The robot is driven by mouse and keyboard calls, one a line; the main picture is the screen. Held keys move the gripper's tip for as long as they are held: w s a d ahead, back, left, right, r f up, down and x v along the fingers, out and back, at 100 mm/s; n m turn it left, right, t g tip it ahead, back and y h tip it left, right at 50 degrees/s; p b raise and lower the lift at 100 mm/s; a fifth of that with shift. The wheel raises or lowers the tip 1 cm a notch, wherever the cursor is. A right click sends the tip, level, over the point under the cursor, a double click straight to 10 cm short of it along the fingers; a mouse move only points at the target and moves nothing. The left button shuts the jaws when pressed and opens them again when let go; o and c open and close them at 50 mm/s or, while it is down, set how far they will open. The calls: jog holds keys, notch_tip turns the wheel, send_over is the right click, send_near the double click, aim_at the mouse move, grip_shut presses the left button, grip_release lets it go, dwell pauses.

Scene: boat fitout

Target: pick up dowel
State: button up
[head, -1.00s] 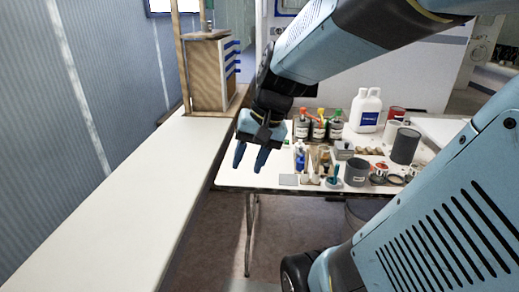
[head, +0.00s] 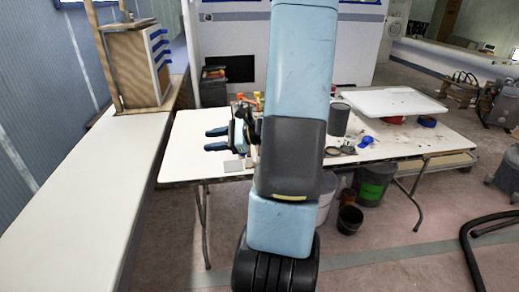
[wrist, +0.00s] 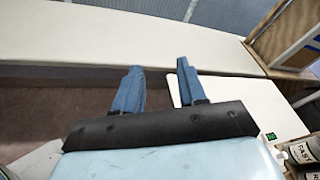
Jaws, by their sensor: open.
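I cannot make out a dowel in either current view. My arm hides much of the middle of the white table (head: 185,165) in the head view. My gripper (head: 207,140) is open and empty, with its two blue fingers pointing left over the table's left end. In the wrist view my gripper (wrist: 157,68) shows its fingers apart with nothing between them. Beyond them are the gap by the long white counter (wrist: 100,45) and a corner of the table.
A wooden cabinet (head: 135,65) with blue strips stands on the counter. Bottles (wrist: 302,152) are at the wrist view's lower right. A grey can (head: 338,119), blue tape (head: 366,141) and white board (head: 400,101) are on the table. Buckets (head: 373,184) stand beneath it.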

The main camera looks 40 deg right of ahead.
jog(key=s+d+f+m+t+h, duration=0.2)
jog(key=d+f+m+h, duration=0.25)
jog(key=d, duration=0.35)
jog(key=s+d+f+m+t+h, duration=0.1)
jog(key=d+f+m+t+h, duration=0.2)
jog(key=d+m, duration=0.35)
jog(key=s+d+f+m+t+h, duration=0.2)
jog(key=d+f+m+h, duration=0.3)
jog(key=d, duration=0.4)
jog(key=w+d, duration=0.2)
jog(key=w, duration=1.1)
jog(key=shift+w+d+r+h, duration=0.15)
jog(key=shift+d+h, duration=0.2)
jog(key=shift+h, duration=0.1)
jog(key=shift+c, duration=0.3)
grip_shut()
